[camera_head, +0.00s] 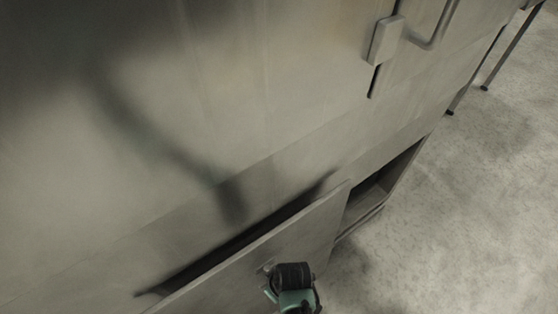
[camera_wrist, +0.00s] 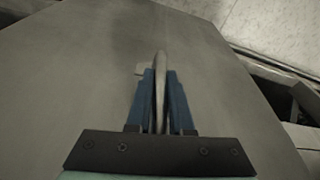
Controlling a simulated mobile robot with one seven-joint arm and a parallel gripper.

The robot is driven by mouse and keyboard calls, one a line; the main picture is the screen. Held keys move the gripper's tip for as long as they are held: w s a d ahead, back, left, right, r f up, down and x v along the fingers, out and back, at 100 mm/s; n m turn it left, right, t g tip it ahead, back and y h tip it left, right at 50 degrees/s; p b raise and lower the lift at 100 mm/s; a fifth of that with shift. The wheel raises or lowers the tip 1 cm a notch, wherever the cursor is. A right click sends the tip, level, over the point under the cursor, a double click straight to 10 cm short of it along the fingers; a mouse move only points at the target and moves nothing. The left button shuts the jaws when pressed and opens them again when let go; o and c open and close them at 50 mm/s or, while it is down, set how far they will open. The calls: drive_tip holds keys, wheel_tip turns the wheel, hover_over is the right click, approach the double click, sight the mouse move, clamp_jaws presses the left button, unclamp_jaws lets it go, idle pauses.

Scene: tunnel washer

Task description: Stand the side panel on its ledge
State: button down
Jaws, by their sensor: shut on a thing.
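The side panel (camera_head: 300,232) is a flat grey metal sheet in front of the lower part of the washer in the head view. Its top edge slants up to the right, and it covers most of the opening behind it. It fills most of the wrist view (camera_wrist: 70,80). My gripper (camera_wrist: 160,82) has blue fingers shut on the panel's upright handle (camera_wrist: 161,62). In the head view only my wrist shows, at the panel's lower front. The ledge (camera_head: 360,219) shows at the right end of the opening; the panel's bottom edge is out of view.
The washer's grey wall (camera_head: 190,130) rises behind the panel. A pipe handle with a box-shaped mount (camera_head: 386,41) sticks out at the upper right. Thin legs (camera_head: 505,48) stand at the far right. The speckled floor (camera_head: 450,220) is clear on the right.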

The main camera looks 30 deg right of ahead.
drive_tip(key=shift+w+r+b, duration=0.15)
drive_tip(key=shift+w+b, duration=0.2)
drive_tip(key=shift+w, duration=0.65)
drive_tip(key=shift+w, duration=0.55)
drive_tip(key=shift+w+f+b, duration=0.15)
drive_tip(key=shift+f+b, duration=0.8)
drive_tip(key=shift+f, duration=0.1)
drive_tip(key=c, duration=1)
unclamp_jaws()
drive_tip(key=shift+o, duration=1.4)
